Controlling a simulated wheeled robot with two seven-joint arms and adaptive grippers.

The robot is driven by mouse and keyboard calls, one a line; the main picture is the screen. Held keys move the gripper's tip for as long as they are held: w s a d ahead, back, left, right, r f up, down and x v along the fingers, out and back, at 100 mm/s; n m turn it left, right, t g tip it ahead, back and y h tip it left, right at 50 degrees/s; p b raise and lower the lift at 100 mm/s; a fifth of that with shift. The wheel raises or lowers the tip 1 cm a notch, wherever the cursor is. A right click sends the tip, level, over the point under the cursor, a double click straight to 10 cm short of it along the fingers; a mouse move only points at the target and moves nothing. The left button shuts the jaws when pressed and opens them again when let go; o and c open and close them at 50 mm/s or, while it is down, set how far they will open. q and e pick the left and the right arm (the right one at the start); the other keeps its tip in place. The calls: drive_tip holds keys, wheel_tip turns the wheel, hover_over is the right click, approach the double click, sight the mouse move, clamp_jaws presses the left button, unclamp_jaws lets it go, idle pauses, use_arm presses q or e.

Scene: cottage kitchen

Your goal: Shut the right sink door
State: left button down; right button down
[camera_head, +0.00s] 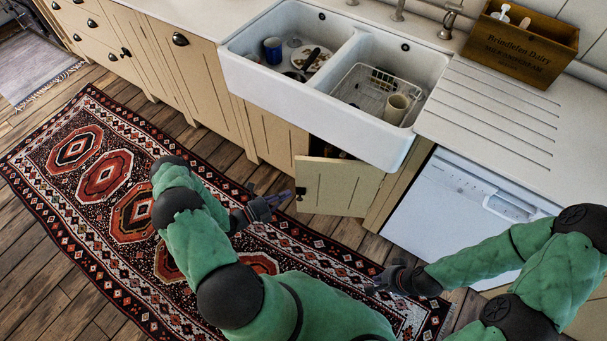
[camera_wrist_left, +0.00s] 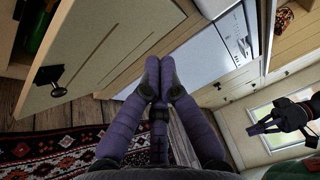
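The right sink door (camera_head: 338,187) is a cream panel under the white sink, standing open with a dark gap above its top edge. Its dark knob (camera_head: 300,192) is on the left side. In the left wrist view the door (camera_wrist_left: 95,45) fills the upper left, with its knob (camera_wrist_left: 48,80) facing me. My left gripper (camera_head: 287,197) is close to the knob side of the door in the head view. In its wrist view its purple fingers (camera_wrist_left: 159,62) are together and empty, apart from the knob. My right gripper (camera_head: 372,288) is low over the rug's right end; its finger opening is unclear.
The left sink door (camera_head: 275,135) is shut. The white double sink (camera_head: 300,97) holds dishes and a rack. A white dishwasher (camera_head: 450,205) stands right of the door. A patterned rug (camera_head: 100,175) covers the wooden floor. A green object (camera_wrist_left: 38,22) shows inside the cupboard.

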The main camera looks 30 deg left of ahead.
use_arm(q)
drive_tip(key=shift+w+f+n+t+y+b, duration=0.3)
drive_tip(key=shift+w+n+b, duration=0.4)
drive_tip(key=shift+w, duration=1.35)
drive_tip(key=shift+w+f+n+g+y+b, duration=0.15)
drive_tip(key=shift+w+n+y+b, duration=0.5)
drive_tip(key=shift+w, duration=1.35)
drive_tip(key=shift+w+f+n+t+y+b, duration=0.2)
drive_tip(key=shift+w+n+b, duration=0.5)
drive_tip(key=shift+w, duration=1.35)
